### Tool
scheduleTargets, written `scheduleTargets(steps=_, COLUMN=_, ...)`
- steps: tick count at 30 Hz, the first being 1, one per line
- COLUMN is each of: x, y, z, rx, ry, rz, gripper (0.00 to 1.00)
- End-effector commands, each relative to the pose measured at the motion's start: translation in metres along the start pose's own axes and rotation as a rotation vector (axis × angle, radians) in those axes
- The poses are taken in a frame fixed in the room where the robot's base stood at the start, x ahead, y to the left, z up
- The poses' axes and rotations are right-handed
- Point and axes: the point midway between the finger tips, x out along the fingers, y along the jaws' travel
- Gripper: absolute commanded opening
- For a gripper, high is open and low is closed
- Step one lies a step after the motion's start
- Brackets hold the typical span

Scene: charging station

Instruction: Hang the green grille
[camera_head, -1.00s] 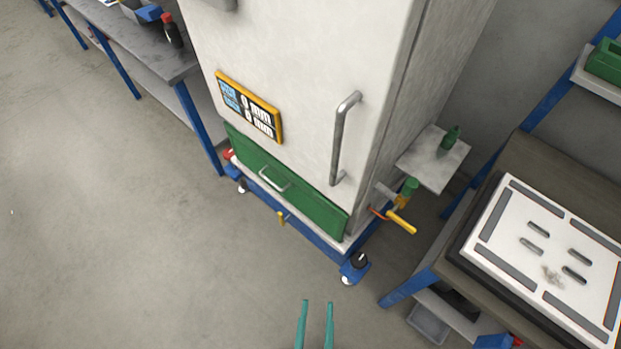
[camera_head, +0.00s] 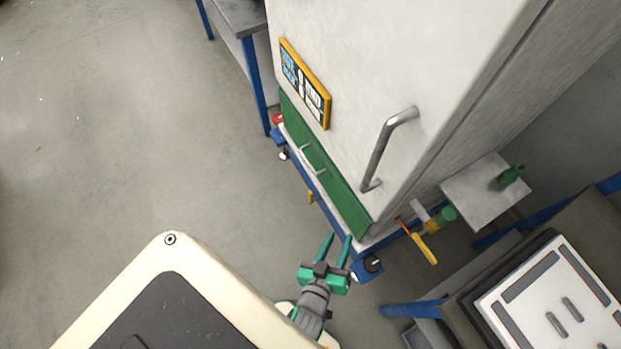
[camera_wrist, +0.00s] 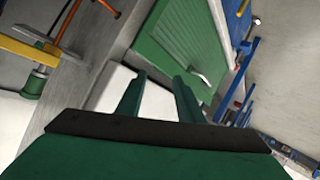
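The green grille (camera_head: 336,187) is a flat green panel with a small silver handle (camera_head: 312,159). It sits low on the front of the white cabinet, below the display. In the wrist view the grille (camera_wrist: 176,38) is at the upper middle, tilted, with its handle to the right of the fingers. My gripper (camera_head: 340,238) has two teal fingers, apart with nothing between them. It is near the grille's right end, low by the cabinet's corner. In the wrist view my gripper (camera_wrist: 159,80) points towards the cabinet base. Whether a finger touches the cabinet cannot be told.
The white cabinet (camera_head: 375,50) has a large door handle (camera_head: 383,150) and a yellow-framed display (camera_head: 305,83). A yellow-handled valve (camera_head: 424,248) and a small shelf (camera_head: 480,195) stick out on its right. A bench (camera_head: 570,320) stands at lower right. The floor at left is clear.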

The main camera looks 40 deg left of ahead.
Motion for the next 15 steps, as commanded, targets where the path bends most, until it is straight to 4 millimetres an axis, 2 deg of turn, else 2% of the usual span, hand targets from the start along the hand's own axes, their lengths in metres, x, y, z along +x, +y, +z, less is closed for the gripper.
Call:
scheduleTargets(steps=1, x=0.023, y=-0.011, z=-0.004, rx=-0.056, ry=0.008, rz=-0.037, gripper=0.34)
scheduleTargets(steps=6, x=0.084, y=-0.054, z=-0.019, rx=-0.268, ry=0.027, rz=-0.174, gripper=0.34)
scheduleTargets(steps=12, x=0.142, y=-0.105, z=-0.049, rx=-0.514, ry=0.083, rz=-0.327, gripper=0.34)
scheduleTargets(steps=15, x=0.160, y=-0.124, z=-0.062, rx=-0.609, ry=0.113, rz=-0.383, gripper=0.34)
